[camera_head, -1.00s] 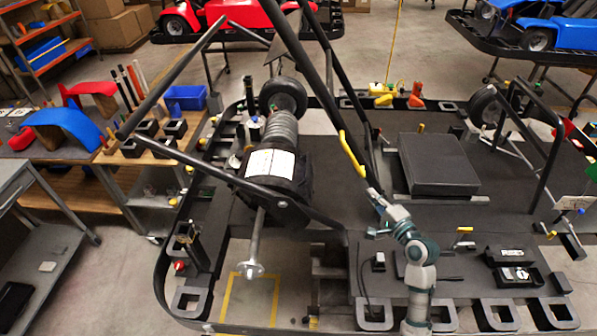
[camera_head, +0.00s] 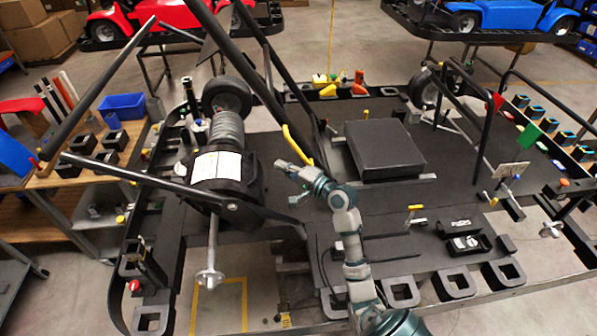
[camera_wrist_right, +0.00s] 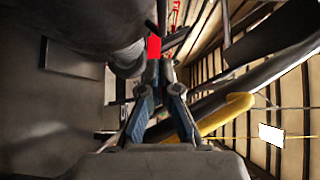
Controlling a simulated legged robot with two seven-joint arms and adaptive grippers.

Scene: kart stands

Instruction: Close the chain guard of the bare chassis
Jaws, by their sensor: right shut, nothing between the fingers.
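The bare chassis (camera_head: 390,230) is a wide black frame with an engine (camera_head: 228,170) at its left. A long black bar (camera_head: 250,70) rises steeply over it and carries a yellow handle (camera_head: 297,146); I cannot tell for certain whether this is the chain guard. My right gripper (camera_head: 282,166) is shut and empty, just left of the handle's lower end. In the right wrist view the shut fingers (camera_wrist_right: 160,75) point forward, and the yellow handle (camera_wrist_right: 225,115) lies to their right, apart from the fingertips. My left gripper is out of view.
Slanting black tubes (camera_head: 268,85) stand around the bar and the engine. A flat black box (camera_head: 383,150) lies on the deck to the right. A workbench with a blue bin (camera_head: 122,106) stands at the left. Red (camera_head: 150,20) and blue (camera_head: 500,15) karts stand behind.

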